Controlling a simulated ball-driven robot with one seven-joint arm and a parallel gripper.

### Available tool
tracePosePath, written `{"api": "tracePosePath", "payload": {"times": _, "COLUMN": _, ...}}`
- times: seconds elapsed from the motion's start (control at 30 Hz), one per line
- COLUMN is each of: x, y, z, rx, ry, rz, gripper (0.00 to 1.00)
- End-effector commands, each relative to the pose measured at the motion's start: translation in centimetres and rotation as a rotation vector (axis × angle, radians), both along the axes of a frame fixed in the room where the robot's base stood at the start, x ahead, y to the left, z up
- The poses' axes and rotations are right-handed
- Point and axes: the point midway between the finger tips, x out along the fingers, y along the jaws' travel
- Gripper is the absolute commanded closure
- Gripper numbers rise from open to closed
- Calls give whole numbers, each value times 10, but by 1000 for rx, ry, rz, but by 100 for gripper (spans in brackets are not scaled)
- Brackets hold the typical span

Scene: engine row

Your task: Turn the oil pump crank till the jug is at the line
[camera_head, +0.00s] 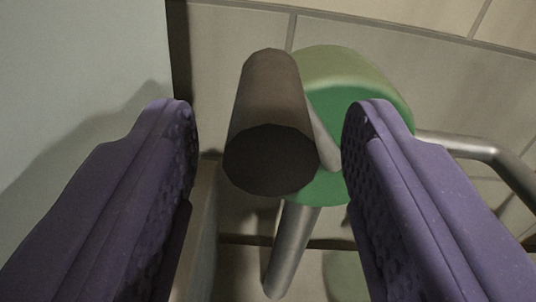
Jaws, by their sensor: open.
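The crank's dark brown cylindrical handle (268,125) points toward me in the middle of the view. Behind it is the green round pump body (350,75), with a grey crank arm (321,141) partly showing between them. My gripper (272,125) is open, with one purple finger on each side of the handle. A gap shows between the handle and each finger, wider on the right. I cannot tell how deep the handle sits between the fingers. No jug or line can be made out.
A metal pipe (465,146) runs right from the pump and bends downward. A metal post (290,250) stands below the pump. A pale flat panel (80,70) fills the left side, close to the left finger. A tiled surface (225,45) lies behind.

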Motion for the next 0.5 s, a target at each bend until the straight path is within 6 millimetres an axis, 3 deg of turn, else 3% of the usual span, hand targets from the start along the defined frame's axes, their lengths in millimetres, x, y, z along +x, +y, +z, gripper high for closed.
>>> {"api": "tracePosePath", "payload": {"times": 0.2, "x": -33, "y": 0, "z": 1, "rx": 0, "ry": 1, "rz": 0, "gripper": 47}}
{"api": "tracePosePath", "payload": {"times": 0.5, "x": -39, "y": 0, "z": 0, "rx": 0, "ry": 0, "rz": 0, "gripper": 47}}
